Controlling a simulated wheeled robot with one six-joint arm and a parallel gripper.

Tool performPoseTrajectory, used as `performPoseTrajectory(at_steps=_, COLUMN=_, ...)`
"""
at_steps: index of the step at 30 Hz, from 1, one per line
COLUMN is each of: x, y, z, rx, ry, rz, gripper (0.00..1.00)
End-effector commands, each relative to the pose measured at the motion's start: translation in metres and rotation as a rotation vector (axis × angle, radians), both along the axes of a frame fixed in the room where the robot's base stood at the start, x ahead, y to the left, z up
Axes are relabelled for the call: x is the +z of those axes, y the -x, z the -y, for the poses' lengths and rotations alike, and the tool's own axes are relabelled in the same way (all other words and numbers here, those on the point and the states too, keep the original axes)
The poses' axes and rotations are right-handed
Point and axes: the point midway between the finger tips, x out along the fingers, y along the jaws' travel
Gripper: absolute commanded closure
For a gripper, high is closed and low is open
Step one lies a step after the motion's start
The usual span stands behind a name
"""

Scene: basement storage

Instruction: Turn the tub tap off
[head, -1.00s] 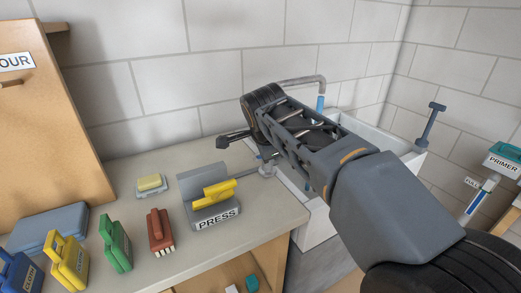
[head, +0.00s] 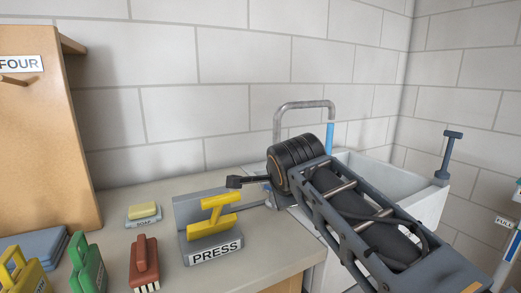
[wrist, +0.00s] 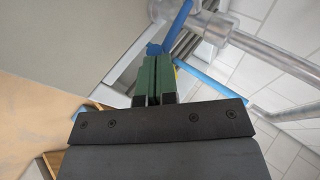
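The tub tap's grey spout (head: 303,104) arches over the white tub (head: 428,205), and a blue stream (head: 330,137) hangs below its mouth. In the wrist view the tap's metal pipe (wrist: 270,58) runs across the upper right. A blue lever (wrist: 181,16) slants down from the top edge towards my fingertips. My gripper (wrist: 154,62) has its green finger pads almost together; a small blue piece shows at their tips, and I cannot tell whether they touch it. In the head view my gripper (head: 234,182) points left, and my wrist hides the tap's base and lever.
A grey PRESS stand (head: 215,250) with a yellow handle is close below my gripper. Soap (head: 144,211), a red brush (head: 145,262) and green and yellow blocks stand on the counter to the left. Tiled walls close the back and right.

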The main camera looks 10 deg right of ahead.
Motion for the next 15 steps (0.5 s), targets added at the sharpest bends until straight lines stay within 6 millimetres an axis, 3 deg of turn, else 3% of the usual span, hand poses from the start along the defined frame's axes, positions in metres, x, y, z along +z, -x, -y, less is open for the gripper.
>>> performPoseTrajectory(at_steps=10, x=0.001, y=0.000, z=0.000, rx=0.000, ry=0.001, rz=-0.002, gripper=1.00)
performPoseTrajectory(at_steps=15, x=0.021, y=0.003, z=0.002, rx=-0.002, ry=0.001, rz=0.000, gripper=1.00)
